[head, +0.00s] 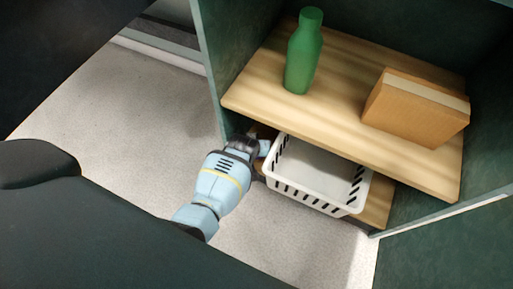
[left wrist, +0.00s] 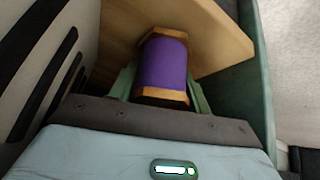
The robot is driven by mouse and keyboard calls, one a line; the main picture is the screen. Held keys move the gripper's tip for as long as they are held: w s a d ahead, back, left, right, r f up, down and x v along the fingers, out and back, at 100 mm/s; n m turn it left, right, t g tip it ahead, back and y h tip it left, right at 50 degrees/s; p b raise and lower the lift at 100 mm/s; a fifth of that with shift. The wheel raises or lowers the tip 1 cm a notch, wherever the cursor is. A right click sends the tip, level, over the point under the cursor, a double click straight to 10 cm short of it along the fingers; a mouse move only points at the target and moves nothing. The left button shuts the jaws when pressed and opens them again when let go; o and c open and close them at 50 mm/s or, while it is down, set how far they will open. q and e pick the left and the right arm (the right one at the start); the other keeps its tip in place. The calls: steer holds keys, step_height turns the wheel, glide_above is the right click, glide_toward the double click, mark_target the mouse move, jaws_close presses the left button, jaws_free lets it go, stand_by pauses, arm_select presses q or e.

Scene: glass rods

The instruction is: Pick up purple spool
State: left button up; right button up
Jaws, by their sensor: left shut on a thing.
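The purple spool (left wrist: 164,64) has a purple middle and tan wooden ends. In the left wrist view it stands between the two pale green fingers of my left gripper (left wrist: 160,88), which is shut on it. The spool's lower end is partly hidden by the gripper body. In the head view my left gripper (head: 262,148) reaches into the lower shelf beside the basket's left side; the spool is mostly hidden there. My right gripper is not in view.
A white slotted basket (head: 315,178) sits on the lower shelf, close beside my left gripper. The upper wooden shelf (head: 335,100) overhangs it, holding a green bottle (head: 303,55) and a cardboard box (head: 415,108). The green cabinet side wall (head: 207,45) stands left. Floor in front is clear.

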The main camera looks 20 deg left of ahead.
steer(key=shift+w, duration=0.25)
